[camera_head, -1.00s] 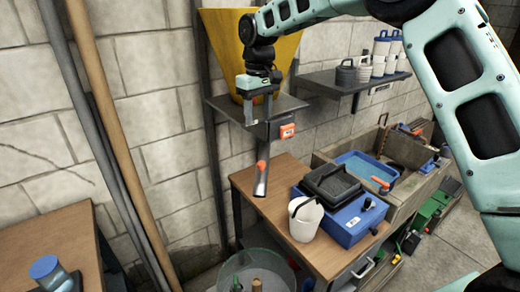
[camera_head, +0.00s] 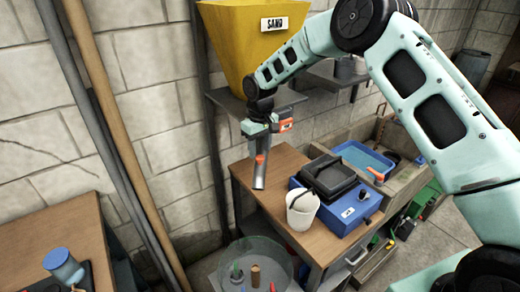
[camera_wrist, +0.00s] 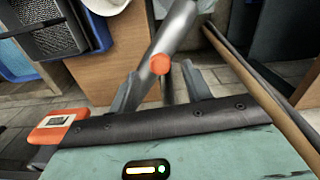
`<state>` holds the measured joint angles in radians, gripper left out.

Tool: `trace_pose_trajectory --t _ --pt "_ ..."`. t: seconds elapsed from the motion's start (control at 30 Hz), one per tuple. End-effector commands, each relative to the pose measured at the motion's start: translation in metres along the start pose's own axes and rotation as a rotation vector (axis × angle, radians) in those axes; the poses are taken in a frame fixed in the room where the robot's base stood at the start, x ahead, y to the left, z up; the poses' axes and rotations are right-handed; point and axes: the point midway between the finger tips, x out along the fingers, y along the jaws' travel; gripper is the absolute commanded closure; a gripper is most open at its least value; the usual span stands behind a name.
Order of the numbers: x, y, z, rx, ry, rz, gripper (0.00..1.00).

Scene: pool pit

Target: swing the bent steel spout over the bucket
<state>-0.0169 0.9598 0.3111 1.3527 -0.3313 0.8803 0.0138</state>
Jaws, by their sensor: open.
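The bent steel spout (camera_head: 260,176) hangs below the yellow SAND hopper (camera_head: 245,55), with an orange mark near its lower end. Its mouth is left of the white bucket (camera_head: 303,211), not above it. The bucket stands on the wooden bench and has a dark handle or rim piece. My gripper (camera_head: 257,138) is at the spout's upper part, under the hopper shelf. In the wrist view, the grey spout tube (camera_wrist: 178,32) and an orange knob (camera_wrist: 160,64) show between my open fingers (camera_wrist: 160,92). I cannot tell whether the fingers touch it.
A blue box with a black tray (camera_head: 335,200) stands right of the bucket on the wooden bench (camera_head: 240,178). A clear round tub (camera_head: 232,270) with small items is below. Poles (camera_head: 105,120) lean on the wall at left. A blue basin (camera_head: 362,158) is at the right.

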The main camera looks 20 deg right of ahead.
Motion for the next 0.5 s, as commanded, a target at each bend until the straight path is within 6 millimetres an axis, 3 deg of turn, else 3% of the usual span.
trace_pose_trajectory --t 0.2,0.5 --pt "0.022 0.000 0.000 0.000 -0.001 0.001 0.52" --pt "0.026 0.000 0.000 0.000 0.001 0.001 0.52"
